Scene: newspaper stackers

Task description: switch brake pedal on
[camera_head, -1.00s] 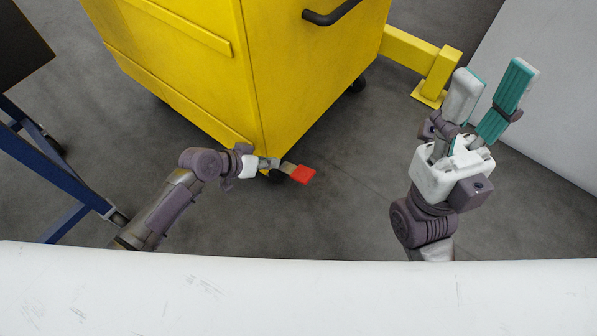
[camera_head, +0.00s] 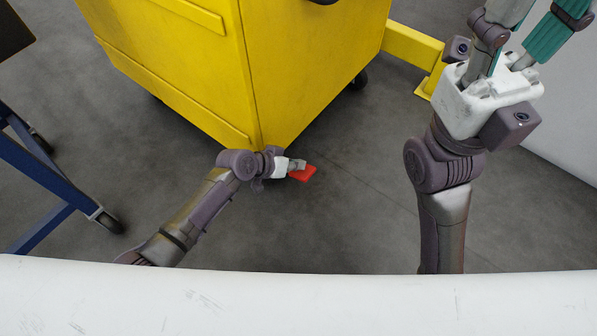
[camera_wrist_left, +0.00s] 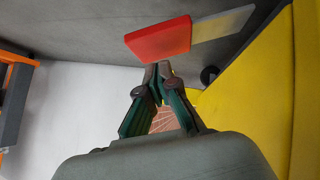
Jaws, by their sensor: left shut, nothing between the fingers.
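The brake pedal (camera_head: 305,174) is a red, flat block low at the front corner of the yellow cart (camera_head: 293,85). In the left wrist view the red pedal (camera_wrist_left: 158,40) sits on a pale metal arm that runs to the right. My left gripper (camera_head: 297,164) is shut and empty, right at the pedal. In the wrist view its fingertips (camera_wrist_left: 158,70) are together just below the pedal's edge; I cannot tell whether they touch it. My right gripper (camera_head: 490,92) is raised at the upper right, fingers apart and empty, with its fingertips cut off by the frame.
A blue metal frame on casters (camera_head: 50,185) stands at the left. A yellow floor bar (camera_head: 410,45) is behind the cart, and a pale wall or panel (camera_head: 572,120) is at the right. The grey floor between the cart and my right arm is clear.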

